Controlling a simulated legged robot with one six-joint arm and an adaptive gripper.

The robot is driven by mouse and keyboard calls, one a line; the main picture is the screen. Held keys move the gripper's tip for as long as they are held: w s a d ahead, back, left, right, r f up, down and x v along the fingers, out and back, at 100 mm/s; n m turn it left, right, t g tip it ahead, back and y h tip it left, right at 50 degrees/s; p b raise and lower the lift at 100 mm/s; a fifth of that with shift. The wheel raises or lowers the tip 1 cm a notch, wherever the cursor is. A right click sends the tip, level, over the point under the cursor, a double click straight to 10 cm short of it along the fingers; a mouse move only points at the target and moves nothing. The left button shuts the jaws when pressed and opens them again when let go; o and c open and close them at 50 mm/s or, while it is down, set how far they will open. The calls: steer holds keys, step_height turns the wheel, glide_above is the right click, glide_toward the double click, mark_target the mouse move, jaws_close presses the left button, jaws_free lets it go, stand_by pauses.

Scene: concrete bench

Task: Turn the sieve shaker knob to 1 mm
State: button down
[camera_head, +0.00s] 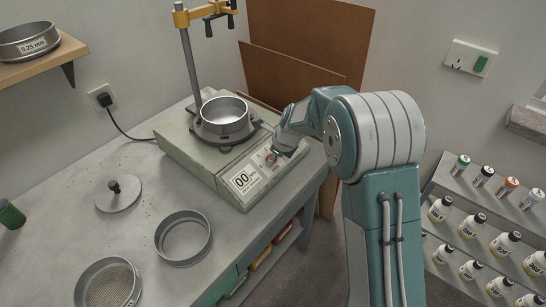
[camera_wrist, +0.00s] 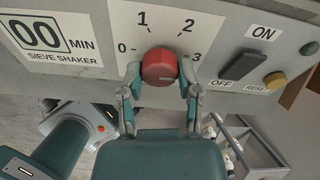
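The sieve shaker (camera_head: 187,152) is a pale green box on the bench, with a metal sieve (camera_head: 224,116) on its top. Its red knob (camera_wrist: 159,67) sits on a white dial plate marked 0, 1, 2 and 3. No pointer mark is visible on the knob. My gripper (camera_wrist: 160,72) has one finger on each side of the knob, and the fingertips appear to touch its sides. In the head view, my gripper (camera_head: 276,152) is at the front panel and partly covers the knob.
The display (camera_wrist: 36,35) reads 00 MIN. A dark rocker switch (camera_wrist: 245,65), a yellow button (camera_wrist: 275,80) and a green button (camera_wrist: 309,48) lie right of the dial. Loose sieves (camera_head: 157,237) and a lid (camera_head: 118,193) lie on the bench. A bottle rack (camera_head: 452,190) stands at right.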

steer(key=shift+w+a+n, duration=0.1)
steer(key=shift+n, duration=0.3)
steer(key=n, duration=0.4)
steer(key=shift+n+t, duration=0.3)
steer(key=shift+t, duration=0.1)
steer(key=n+t, duration=0.1)
steer(key=n, duration=1.1)
steer(key=shift+f+t, duration=0.1)
steer(key=shift+t, duration=0.3)
steer(key=shift+s+f+n+y, duration=0.15)
steer(key=shift+n+y, duration=0.1)
steer(key=shift+n, duration=1.1)
steer(key=shift+s+r+n+y, duration=0.1)
steer(key=shift+n+y, duration=0.15)
steer(key=shift+n, duration=1.1)
steer(key=shift+f, duration=0.1)
steer(key=shift+c, duration=1.5)
jaws_free()
